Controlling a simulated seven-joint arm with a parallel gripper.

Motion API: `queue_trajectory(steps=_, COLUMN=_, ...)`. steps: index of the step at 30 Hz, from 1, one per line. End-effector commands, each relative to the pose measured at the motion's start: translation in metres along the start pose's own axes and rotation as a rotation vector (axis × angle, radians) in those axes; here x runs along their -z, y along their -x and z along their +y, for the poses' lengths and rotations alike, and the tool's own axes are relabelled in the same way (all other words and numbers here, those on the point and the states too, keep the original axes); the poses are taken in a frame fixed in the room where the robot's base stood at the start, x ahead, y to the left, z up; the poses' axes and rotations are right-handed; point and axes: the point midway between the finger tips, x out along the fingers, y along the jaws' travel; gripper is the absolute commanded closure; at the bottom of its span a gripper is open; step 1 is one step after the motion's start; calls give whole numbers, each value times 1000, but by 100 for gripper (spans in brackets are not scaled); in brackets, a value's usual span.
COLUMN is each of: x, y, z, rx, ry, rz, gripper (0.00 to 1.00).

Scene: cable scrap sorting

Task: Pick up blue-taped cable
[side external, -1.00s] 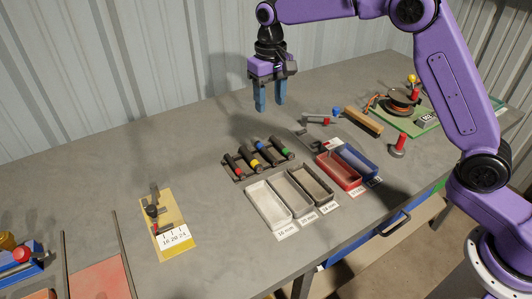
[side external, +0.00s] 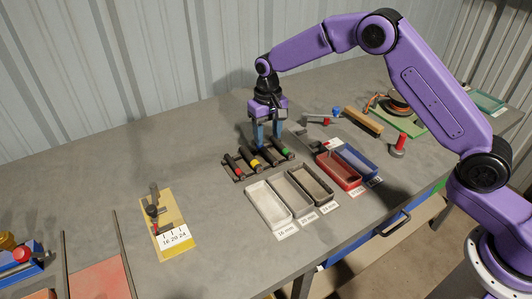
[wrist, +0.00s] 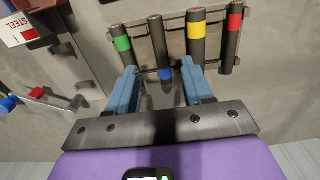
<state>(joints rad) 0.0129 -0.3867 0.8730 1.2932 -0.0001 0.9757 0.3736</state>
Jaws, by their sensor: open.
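The blue-taped cable (wrist: 157,42) is a short black piece with a blue band, lying in a dark rack (side external: 233,177) beside red-, yellow- and green-taped cables. In the wrist view its blue band shows between my gripper's fingertips (wrist: 160,76). In the side view my gripper (side external: 268,142) points down over the rack, and its fingers hide most of this cable. The jaws are open, one finger to each side of the cable; I cannot tell whether they touch it. The green-taped cable (wrist: 121,42) and yellow-taped cable (wrist: 196,38) are its neighbours.
The red-taped cable (wrist: 233,30) is at the rack's end.

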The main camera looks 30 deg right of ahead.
Motion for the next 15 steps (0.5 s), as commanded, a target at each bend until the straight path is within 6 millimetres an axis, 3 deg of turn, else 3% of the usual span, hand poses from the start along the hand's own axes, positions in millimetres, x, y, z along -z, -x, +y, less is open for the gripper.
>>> queue_trajectory(steps=5, x=0, y=-10, z=0, rx=0, ry=0, rz=-1, gripper=49)
queue_trajectory(steps=15, x=1, y=-52, z=-2, rx=0, ry=0, rz=-1, gripper=49)
